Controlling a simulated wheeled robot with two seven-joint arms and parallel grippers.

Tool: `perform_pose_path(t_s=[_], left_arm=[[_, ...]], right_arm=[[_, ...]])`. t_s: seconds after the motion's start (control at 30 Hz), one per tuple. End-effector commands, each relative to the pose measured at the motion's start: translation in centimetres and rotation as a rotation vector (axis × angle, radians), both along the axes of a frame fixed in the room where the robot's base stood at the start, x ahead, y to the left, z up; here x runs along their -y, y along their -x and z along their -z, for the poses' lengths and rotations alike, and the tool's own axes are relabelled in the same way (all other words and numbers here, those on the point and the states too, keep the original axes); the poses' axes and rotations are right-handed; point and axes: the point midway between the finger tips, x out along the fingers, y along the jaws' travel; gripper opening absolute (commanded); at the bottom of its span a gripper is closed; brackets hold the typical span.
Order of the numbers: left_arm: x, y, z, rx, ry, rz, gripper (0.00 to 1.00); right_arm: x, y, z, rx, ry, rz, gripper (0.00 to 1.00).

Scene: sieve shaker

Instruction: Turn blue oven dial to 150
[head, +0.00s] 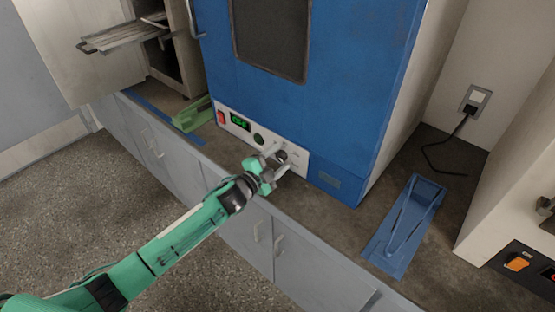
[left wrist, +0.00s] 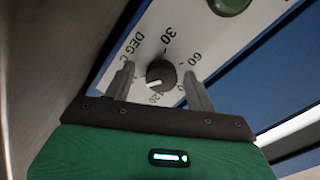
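The blue oven (head: 340,100) stands on the bench, with a white control panel (head: 302,163) low on its front. Its dial (left wrist: 161,75) is a round black knob with a white pointer mark, and it also shows in the head view (head: 282,157). In the left wrist view the marks 30, 60, 120 and DEG C are readable around it; the pointer aims left and slightly down, near the 120 side. My left gripper (left wrist: 160,72) is open, one finger on each side of the dial, with visible gaps. My right gripper is not in view.
The panel also has a red switch (head: 221,117), a green display (head: 240,122) and a green button (head: 259,139). A blue tool or holder (head: 405,225) lies right of the oven. An open cabinet door (head: 85,45) with a rack stands left. A white machine with an orange switch (head: 517,262) is right.

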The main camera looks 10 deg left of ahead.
Motion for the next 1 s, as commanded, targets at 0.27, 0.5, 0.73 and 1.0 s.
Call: perform_pose_path(t_s=[0.27, 0.5, 0.73, 1.0], left_arm=[[-0.2, 0.3, -0.1, 0.001, 0.002, 0.000, 0.56], [-2.0, 3.4, 0.1, 0.000, 0.001, 0.000, 0.56], [-4.4, 7.7, 0.1, 0.000, 0.000, 0.001, 0.56], [-6.3, 11.0, 0.1, 0.000, 0.001, 0.000, 0.56]], right_arm=[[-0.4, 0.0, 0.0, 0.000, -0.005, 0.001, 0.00], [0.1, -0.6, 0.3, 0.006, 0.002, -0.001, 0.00], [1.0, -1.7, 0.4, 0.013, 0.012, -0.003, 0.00], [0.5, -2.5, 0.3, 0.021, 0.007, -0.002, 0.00]])
